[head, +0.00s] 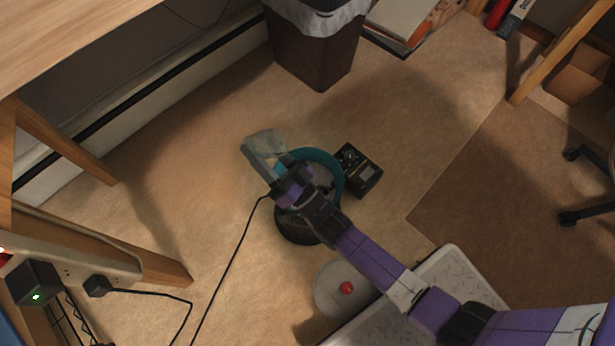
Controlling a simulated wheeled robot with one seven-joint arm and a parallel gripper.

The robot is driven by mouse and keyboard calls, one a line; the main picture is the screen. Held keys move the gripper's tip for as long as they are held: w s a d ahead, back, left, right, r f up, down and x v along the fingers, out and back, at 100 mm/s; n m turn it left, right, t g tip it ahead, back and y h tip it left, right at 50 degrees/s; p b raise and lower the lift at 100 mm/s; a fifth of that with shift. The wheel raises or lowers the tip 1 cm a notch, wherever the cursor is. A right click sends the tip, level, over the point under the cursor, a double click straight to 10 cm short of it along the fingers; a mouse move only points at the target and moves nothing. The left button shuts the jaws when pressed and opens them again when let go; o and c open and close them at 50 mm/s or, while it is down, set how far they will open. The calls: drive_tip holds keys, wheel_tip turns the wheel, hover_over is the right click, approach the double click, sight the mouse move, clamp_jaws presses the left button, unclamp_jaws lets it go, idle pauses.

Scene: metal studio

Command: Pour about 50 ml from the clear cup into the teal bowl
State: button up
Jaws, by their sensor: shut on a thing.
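The clear cup (261,147) is greyish and see-through, in the middle of the head view. My gripper (281,172) is shut on it and holds it at the upper left side of the teal bowl. The cup looks tilted in the picture; I cannot make out its mouth or any liquid in it. The teal bowl (331,165) shows mostly as its rim, right of my gripper. My gripper and wrist hide its left and lower parts and much of its inside. I cannot tell whether cup and bowl touch.
A black box-shaped device (359,172) sits right beside the bowl. A dark round base (296,229) shows below my wrist. A grey disc with a red knob (346,288) lies lower down. A waste bin (315,48) stands behind. A black cable (229,272) crosses the floor at left.

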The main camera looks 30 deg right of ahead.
drive_tip(key=shift+w+r+m+t+b, duration=0.1)
drive_tip(key=shift+r+m+t+b, duration=0.05)
drive_tip(key=shift+m+t+b, duration=0.2)
